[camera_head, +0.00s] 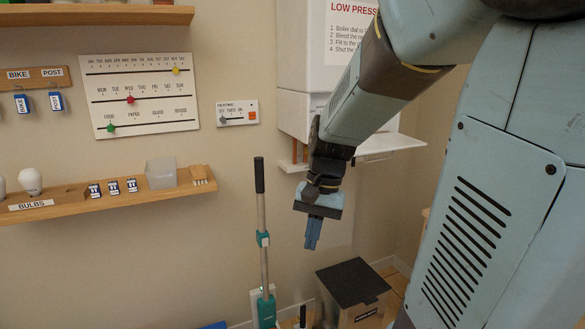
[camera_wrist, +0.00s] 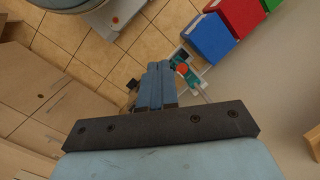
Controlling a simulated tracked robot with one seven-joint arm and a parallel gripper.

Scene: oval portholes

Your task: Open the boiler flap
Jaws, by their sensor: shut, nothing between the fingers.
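The white boiler (camera_head: 295,75) hangs on the wall, with a printed sign (camera_head: 345,40) on its front. A flat white panel (camera_head: 400,141) juts out nearly level at the boiler's lower edge; it looks like the flap, lowered. My arm hides part of the boiler's front and part of this panel. My gripper (camera_head: 312,238) points down below the boiler, apart from the panel. Its fingers are together and empty, as the wrist view (camera_wrist: 157,84) also shows. The boiler is not seen in the wrist view.
A teal-and-grey upright stick cleaner (camera_head: 263,240) stands left of my gripper. A dark-lidded bin (camera_head: 353,283) stands below. Wooden shelves (camera_head: 110,200) and a slider board (camera_head: 138,95) are on the left wall. Red and blue boxes (camera_wrist: 208,38) stand on the tiled floor.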

